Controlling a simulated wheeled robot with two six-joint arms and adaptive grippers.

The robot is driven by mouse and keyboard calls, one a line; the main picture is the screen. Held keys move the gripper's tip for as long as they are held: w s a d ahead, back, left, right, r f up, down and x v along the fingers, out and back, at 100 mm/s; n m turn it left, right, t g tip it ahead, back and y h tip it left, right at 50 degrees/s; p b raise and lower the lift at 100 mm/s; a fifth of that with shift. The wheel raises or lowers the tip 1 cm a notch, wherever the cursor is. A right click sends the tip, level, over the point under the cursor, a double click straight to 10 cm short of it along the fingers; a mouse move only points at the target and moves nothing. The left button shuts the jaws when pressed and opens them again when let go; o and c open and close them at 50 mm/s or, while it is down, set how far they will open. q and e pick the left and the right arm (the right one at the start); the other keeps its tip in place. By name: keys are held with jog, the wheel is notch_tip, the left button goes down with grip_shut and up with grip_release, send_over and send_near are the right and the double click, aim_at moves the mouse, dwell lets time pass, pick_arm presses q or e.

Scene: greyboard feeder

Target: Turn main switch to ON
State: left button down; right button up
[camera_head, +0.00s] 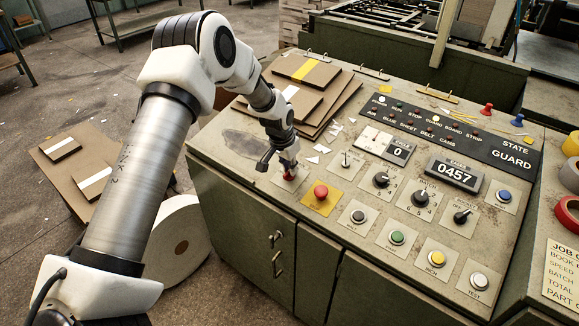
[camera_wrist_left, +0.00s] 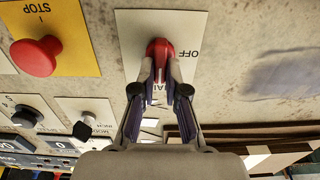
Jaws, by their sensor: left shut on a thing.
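The main switch is a red knob (camera_wrist_left: 159,46) on a white plate marked OFF, at the near left corner of the sloped control panel (camera_head: 235,170). In the head view the knob (camera_head: 289,178) is mostly covered by my left gripper (camera_head: 287,170). In the wrist view my left gripper (camera_wrist_left: 160,75) is shut on the knob, with one finger on each side. The OFF lettering lies upside down to the right of the knob. The fingers hide part of the plate's other lettering, and I cannot read an ON mark. My right gripper is out of view.
A red mushroom STOP button (camera_head: 321,191) on a yellow plate (camera_head: 326,205) sits close beside the switch. Black knobs and coloured buttons fill the panel to the right. Stacked brown boards (camera_head: 335,84) lie behind the gripper, with white paper scraps nearby.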

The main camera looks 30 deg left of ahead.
pick_arm(q)
jog(key=shift+s+f, duration=0.1)
jog(key=c, duration=1.2)
grip_release()
jog(key=v, duration=1.2)
